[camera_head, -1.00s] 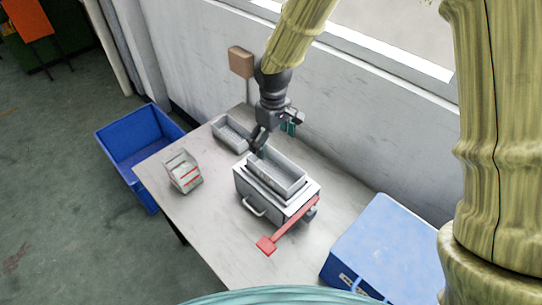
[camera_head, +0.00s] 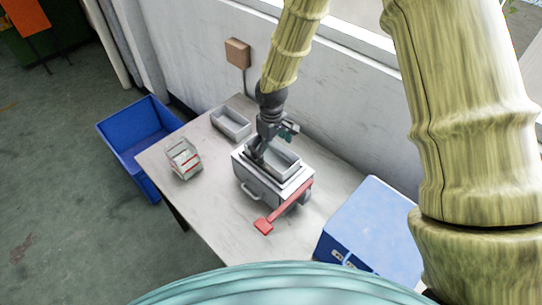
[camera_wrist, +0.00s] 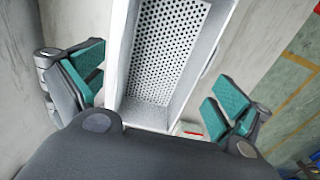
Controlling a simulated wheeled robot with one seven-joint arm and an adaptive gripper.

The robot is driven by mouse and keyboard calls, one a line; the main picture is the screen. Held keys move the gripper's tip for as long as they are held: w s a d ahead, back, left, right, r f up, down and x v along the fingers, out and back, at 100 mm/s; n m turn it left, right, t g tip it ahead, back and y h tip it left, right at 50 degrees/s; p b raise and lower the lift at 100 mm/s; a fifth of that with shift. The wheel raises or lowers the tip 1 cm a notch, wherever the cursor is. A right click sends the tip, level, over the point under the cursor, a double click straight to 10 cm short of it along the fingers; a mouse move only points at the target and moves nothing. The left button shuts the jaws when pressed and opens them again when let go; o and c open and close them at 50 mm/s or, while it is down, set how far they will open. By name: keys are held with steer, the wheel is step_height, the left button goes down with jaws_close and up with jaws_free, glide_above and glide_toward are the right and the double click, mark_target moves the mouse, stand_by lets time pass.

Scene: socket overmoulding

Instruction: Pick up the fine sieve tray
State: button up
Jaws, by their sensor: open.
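A light grey rectangular tray (camera_head: 286,162) sits on top of the boxy metal machine (camera_head: 262,184) in the head view. My gripper (camera_head: 272,145) is over its left end, hiding part of it. In the wrist view a tray with a perforated bottom (camera_wrist: 168,45) lies between the two teal fingers of my gripper (camera_wrist: 158,95). The fingers are open, one on each side, with gaps to the tray walls. A second grey tray (camera_head: 231,123) lies at the back left of the table. I cannot tell which mesh is finer.
A clear container with red marks (camera_head: 184,158) stands on the table's left. A red lever (camera_head: 284,206) sticks out at the machine's front. A blue bin (camera_head: 135,130) is on the floor at left; a blue box (camera_head: 375,225) is at right. The wall is close behind.

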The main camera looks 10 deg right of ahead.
mark_target(272, 157)
steer(key=shift+s+f, duration=0.2)
steer(key=shift+f, duration=0.05)
steer(key=shift+w+f+p, duration=0.15)
steer(key=shift+w+f, duration=0.1)
steer(key=shift+f, duration=0.35)
steer(key=shift+w+f+p, duration=0.15)
steer(key=shift+w+f, duration=0.1)
steer(key=shift+f, duration=0.3)
steer(key=shift+s+r, duration=0.2)
steer(key=shift+s, duration=0.1)
steer(key=shift+w+f, duration=0.15)
steer(key=c, duration=1)
steer(key=shift+c, duration=0.3)
